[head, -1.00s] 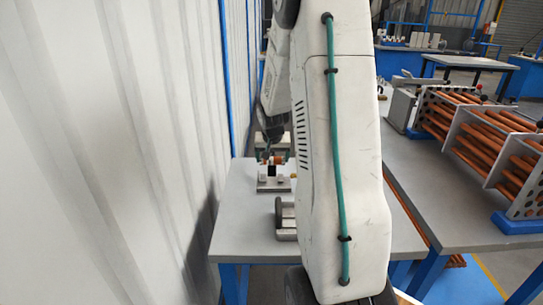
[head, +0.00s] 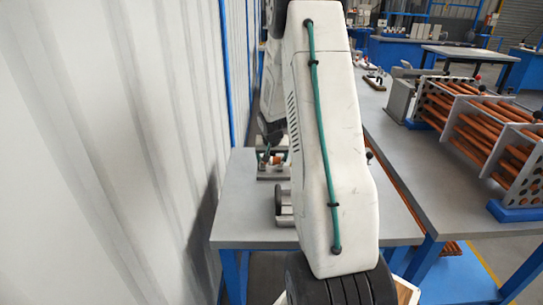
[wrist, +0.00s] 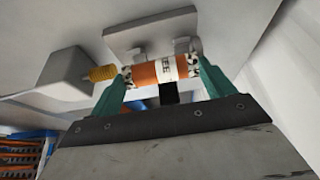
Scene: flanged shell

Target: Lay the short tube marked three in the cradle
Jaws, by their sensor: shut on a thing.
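The short tube (wrist: 160,71) is orange with speckled ends and a white label on which I can read "EE". My gripper (wrist: 161,73) is shut on it, with a green finger at each end. In the wrist view the cradle (wrist: 125,38) is a grey plate with two short posts, just beyond the tube. The tube overlaps the posts in the picture; I cannot tell whether it touches them. In the head view the tube (head: 278,158) shows small and orange by the grey cradle (head: 270,173) on the left table, with my arm hiding part of that spot.
A grey block (wrist: 62,75) with a knurled brass knob (wrist: 103,73) stands beside the cradle. Another grey metal fixture (head: 283,205) sits nearer on the table (head: 245,210). A corrugated wall (head: 110,150) runs close on the left. A rack of copper tubes (head: 480,130) is at right.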

